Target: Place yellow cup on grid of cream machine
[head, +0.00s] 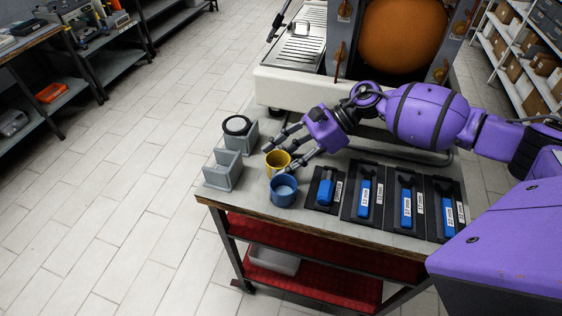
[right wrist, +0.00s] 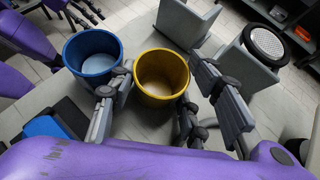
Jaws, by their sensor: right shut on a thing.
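The yellow cup (head: 278,159) stands upright on the grey worktop, just behind the blue cup (head: 284,190). My right gripper (head: 289,153) reaches in from the right and is shut on the yellow cup. In the right wrist view its fingers (right wrist: 157,100) lie on either side of the yellow cup (right wrist: 163,75), which looks empty. The cream machine (head: 290,88) stands at the back of the table, with its metal grid (head: 298,52) on top at the left. Part of my left gripper (right wrist: 86,13) shows at the upper left of the right wrist view; its opening is unclear.
A grey holder (head: 222,172) and a black-rimmed round part on a grey stand (head: 238,126) are left of the cups. Several blue-handled tools in black trays (head: 364,198) lie to the right.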

